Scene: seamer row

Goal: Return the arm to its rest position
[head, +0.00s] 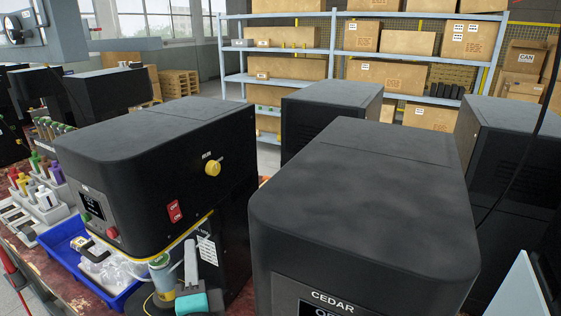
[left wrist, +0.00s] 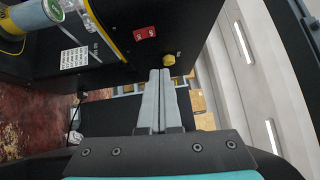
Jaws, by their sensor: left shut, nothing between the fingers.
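My left gripper (head: 190,246) shows low in the head view, with grey fingers and a teal body. It is in front of the black machine (head: 130,140) with the yellow knob (head: 213,168) and red switch (head: 174,211). In the left wrist view the two fingers (left wrist: 160,75) are shut together with nothing between them, their tips appearing just below the yellow knob (left wrist: 168,60). Whether they touch the machine I cannot tell. A can with a green top (head: 160,262) stands left of the gripper; it also shows in the left wrist view (left wrist: 52,12). My right gripper is out of view.
A blue tray (head: 66,232) with clear items lies left of the gripper. A large black machine marked CEDAR (head: 360,200) stands close on the right. More black machines stand behind. Shelves with cardboard boxes (head: 405,42) line the back.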

